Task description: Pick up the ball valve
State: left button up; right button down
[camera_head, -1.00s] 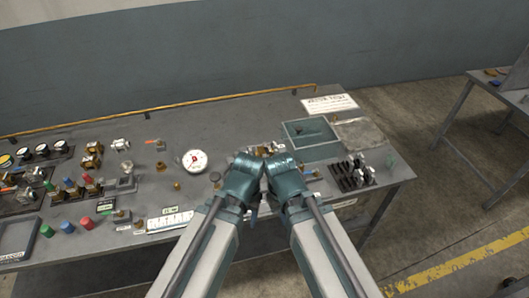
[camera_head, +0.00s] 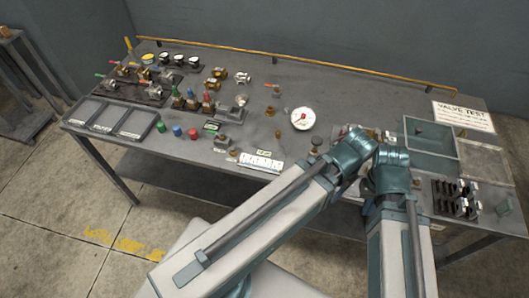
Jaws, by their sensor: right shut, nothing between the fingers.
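Several valves stand on the grey workbench (camera_head: 330,88). A small valve with an orange-red lever (camera_head: 274,87) lies loose near the middle back. More valves with coloured levers sit on a dark rack (camera_head: 135,85) at the far left. I cannot tell which one is the ball valve meant. My left gripper (camera_head: 352,148) and right gripper (camera_head: 390,160) are close together over the right half of the bench, well right of these valves. The right is shut and empty. The left's fingertips are hidden behind its wrist. Small brass parts behind the grippers are partly covered.
A white dial gauge (camera_head: 302,118) stands left of my grippers. A teal-rimmed tray (camera_head: 432,122), a "VALVE TEST" sign (camera_head: 463,116) and a dark rack of fittings (camera_head: 455,198) are at the right. Empty grey trays (camera_head: 110,118) lie at the left. A yellow rail (camera_head: 300,62) runs along the back edge.

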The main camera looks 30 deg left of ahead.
aim_at(371, 133)
jog(key=z, duration=1.6)
jog(key=k+j+z, duration=0.1)
jog(key=k+j, duration=0.25)
jog(key=j, duration=0.15)
jog(key=k+j, duration=0.4)
jog(key=j+z, duration=0.05)
jog(key=j, duration=0.1)
